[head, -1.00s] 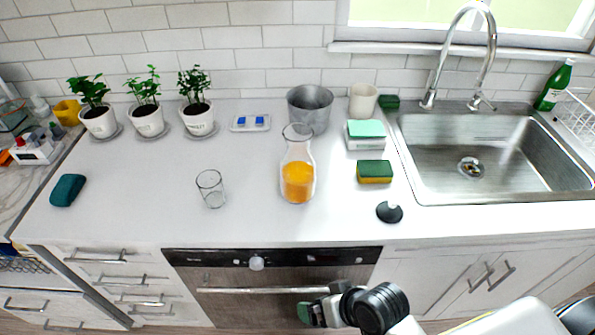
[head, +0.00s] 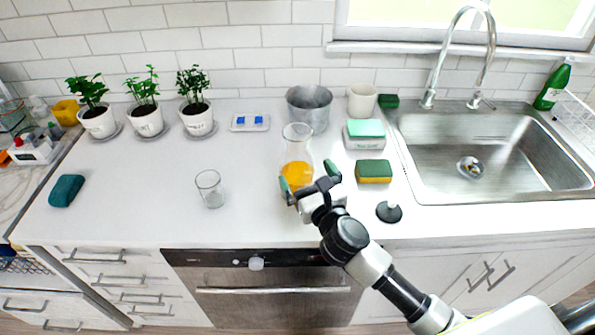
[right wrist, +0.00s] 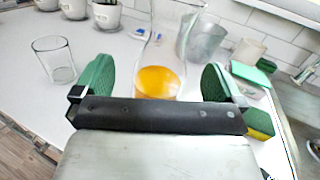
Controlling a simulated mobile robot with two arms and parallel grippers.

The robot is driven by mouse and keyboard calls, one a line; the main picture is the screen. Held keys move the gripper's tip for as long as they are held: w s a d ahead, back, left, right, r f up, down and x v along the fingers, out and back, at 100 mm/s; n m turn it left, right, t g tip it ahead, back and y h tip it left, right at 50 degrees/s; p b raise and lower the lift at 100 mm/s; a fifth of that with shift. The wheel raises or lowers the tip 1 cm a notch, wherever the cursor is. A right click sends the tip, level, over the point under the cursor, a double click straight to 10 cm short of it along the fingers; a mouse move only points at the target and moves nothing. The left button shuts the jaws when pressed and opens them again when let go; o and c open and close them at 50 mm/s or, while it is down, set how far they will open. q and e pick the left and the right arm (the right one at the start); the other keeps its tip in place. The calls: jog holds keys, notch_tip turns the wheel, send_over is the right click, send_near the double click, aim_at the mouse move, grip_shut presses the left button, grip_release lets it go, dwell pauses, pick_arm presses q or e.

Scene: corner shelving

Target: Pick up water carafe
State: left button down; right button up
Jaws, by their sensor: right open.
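The water carafe (head: 297,146) is clear glass with orange liquid in its lower part. It stands upright on the white counter, left of the sponges. My right gripper (head: 309,176) is open just in front of the carafe, with its green-padded fingers spread. In the right wrist view the carafe (right wrist: 160,50) stands upright beyond and between the two fingers (right wrist: 158,88), and no grip on it shows. The lower front of the carafe is partly hidden by my gripper in both views. My left gripper is out of view.
An empty glass (head: 210,188) stands left of the carafe. A metal pot (head: 310,108) is close behind it. A yellow-green sponge (head: 374,172), a soap box (head: 365,142) and a black stopper (head: 389,211) are to its right. Potted plants line the back left.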

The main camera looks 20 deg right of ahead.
aim_at(297, 177)
jog(key=shift+m+g+h, duration=0.3)
jog(key=shift+m+h, duration=0.2)
jog(key=shift+m, duration=0.3)
jog(key=f+b, duration=0.1)
jog(key=f, duration=0.2)
jog(key=f+b, duration=0.1)
jog(key=f, duration=0.2)
jog(key=f+b, duration=0.1)
jog(key=f, duration=0.2)
jog(key=shift+w+d+f, duration=0.25)
jog(key=shift+d+f, duration=0.1)
jog(key=shift+w+r, duration=0.4)
jog(key=shift+w, duration=0.1)
jog(key=w, duration=0.6)
jog(key=shift+w+a+f, duration=0.1)
jog(key=shift+w+a, duration=0.15)
jog(key=shift+w, duration=0.05)
jog(key=shift+c, duration=0.3)
jog(key=c, duration=1.2)
jog(key=shift+c, duration=0.6)
jog(key=shift+r+p, duration=0.3)
jog(key=shift+r, duration=0.05)
